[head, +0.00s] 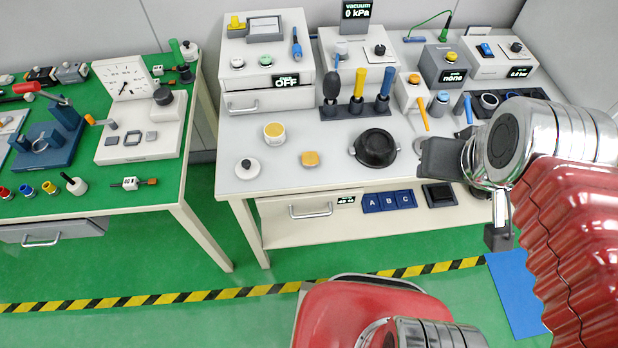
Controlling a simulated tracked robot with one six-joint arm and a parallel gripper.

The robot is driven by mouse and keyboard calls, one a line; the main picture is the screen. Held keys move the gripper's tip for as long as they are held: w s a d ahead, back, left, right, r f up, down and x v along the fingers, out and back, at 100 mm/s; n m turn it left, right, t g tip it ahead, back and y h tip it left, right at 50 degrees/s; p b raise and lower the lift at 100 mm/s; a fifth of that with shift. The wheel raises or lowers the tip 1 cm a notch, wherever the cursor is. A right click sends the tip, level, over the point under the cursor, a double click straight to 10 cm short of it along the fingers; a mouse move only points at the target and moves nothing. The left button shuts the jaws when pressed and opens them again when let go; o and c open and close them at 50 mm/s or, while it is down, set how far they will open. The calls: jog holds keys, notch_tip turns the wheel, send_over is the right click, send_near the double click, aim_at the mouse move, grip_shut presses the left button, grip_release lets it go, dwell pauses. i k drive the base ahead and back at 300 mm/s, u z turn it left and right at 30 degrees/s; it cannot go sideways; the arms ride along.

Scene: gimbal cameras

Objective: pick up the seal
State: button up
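I cannot tell for certain which item is the seal. Small candidates on the white bench are a flat yellow-orange piece (310,158), a round cream container with a yellow top (274,132) and a white knobbed disc (247,168). A dark ring (489,101) lies in a black holder at the back right. My gripper (467,200) is at the bench's right front, with its two dark fingers wide apart. No object shows between them. It is well to the right of the small candidates. My arm hides part of the bench's right side.
A black bowl (375,147) stands mid-bench, left of my gripper. Upright handled tools (357,100) stand in a rack behind it. Blue A, B, C tiles (389,201) and a dark square tray (439,195) are on the lower shelf. A green-topped table (90,190) is at left.

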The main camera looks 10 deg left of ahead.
aim_at(310, 160)
jog(key=u, duration=0.05)
jog(key=k, duration=1.75)
jog(key=u, duration=1.05)
jog(key=i, duration=1.65)
jog(key=z, duration=0.05)
